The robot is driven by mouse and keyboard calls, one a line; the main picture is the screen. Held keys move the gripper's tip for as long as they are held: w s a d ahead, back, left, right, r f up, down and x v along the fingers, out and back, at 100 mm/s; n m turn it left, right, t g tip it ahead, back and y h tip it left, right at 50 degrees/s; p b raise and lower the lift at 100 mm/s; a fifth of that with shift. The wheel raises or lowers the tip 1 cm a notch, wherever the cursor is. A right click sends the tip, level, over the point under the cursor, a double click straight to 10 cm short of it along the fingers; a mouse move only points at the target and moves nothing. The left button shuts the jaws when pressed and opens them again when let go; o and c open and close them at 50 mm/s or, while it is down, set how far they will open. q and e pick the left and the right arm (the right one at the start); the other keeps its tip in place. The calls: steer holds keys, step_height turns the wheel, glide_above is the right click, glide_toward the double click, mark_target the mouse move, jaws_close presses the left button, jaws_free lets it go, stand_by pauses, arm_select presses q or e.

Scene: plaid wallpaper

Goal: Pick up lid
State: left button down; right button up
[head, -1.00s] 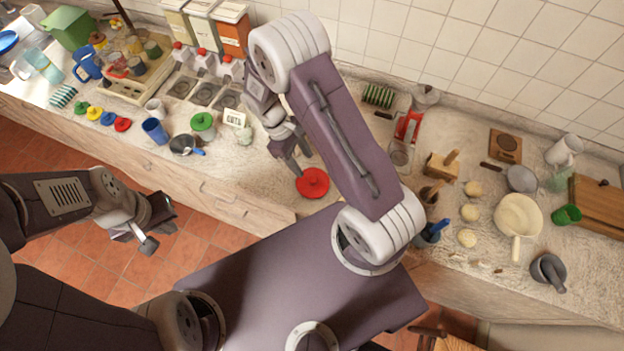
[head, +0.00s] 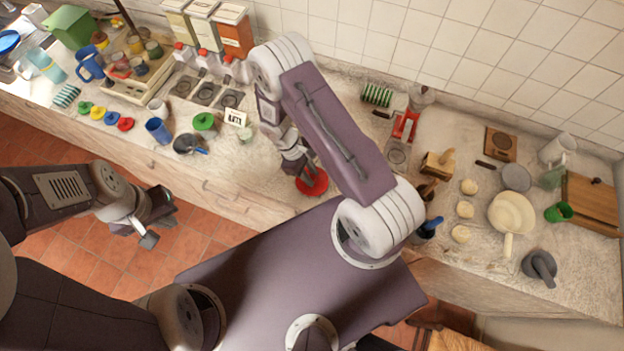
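A round red lid (head: 319,187) lies on the counter near its front edge, in the middle of the head view. My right gripper (head: 306,180) points down at the lid from above, its fingertips at the lid's upper left part. The fingers cover part of the lid, and I cannot tell whether they are closed on it. My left gripper (head: 155,226) hangs over the floor in front of the counter, open and empty, far from the lid.
Small coloured lids (head: 111,117), a blue cup (head: 158,131) and a dark pan (head: 185,144) stand to the left. A red-handled device (head: 405,126), pale balls (head: 465,209) and a cream pan (head: 513,212) are to the right. Counter beside the red lid is clear.

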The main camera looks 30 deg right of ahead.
jaws_close()
steer(key=shift+r, duration=0.15)
